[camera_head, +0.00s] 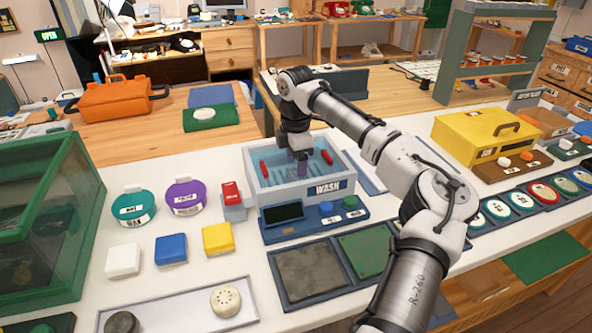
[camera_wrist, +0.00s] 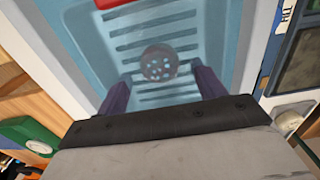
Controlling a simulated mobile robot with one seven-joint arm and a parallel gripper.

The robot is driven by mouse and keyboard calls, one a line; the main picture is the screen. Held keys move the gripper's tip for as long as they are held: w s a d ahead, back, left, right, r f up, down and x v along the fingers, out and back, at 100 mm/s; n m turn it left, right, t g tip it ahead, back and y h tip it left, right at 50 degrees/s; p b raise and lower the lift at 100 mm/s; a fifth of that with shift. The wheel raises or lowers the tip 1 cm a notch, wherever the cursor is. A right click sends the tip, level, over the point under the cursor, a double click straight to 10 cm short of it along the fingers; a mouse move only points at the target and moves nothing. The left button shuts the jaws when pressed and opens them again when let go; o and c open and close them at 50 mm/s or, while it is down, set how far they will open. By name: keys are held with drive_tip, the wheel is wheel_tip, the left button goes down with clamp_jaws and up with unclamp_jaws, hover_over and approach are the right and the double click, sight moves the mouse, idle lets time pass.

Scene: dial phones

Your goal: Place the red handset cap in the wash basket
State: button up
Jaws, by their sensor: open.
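The wash basket (camera_head: 284,198) is a pale grey tub with a slotted blue inside, red grips and a WASH label. My gripper (camera_head: 301,166) points down into it. In the wrist view its two purple fingers are spread apart, open. A round, perforated, dull reddish-brown cap (camera_wrist: 158,63) shows between the fingertips, over the slotted basket floor (camera_wrist: 150,98). It looks like the handset cap, though its red is hard to confirm. I cannot tell whether the fingers touch it. In the head view my gripper hides the cap.
A green glass-sided case (camera_head: 45,225) stands at left. Teal (camera_head: 133,208) and purple (camera_head: 185,195) round containers and a red-topped block (camera_head: 231,193) stand left of the basket. A tray (camera_head: 180,310) with two round caps lies in front. A yellow box (camera_head: 487,138) is at right.

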wheel_tip(320, 180, up, 10)
idle(0.3)
drive_tip(key=shift+d, duration=0.15)
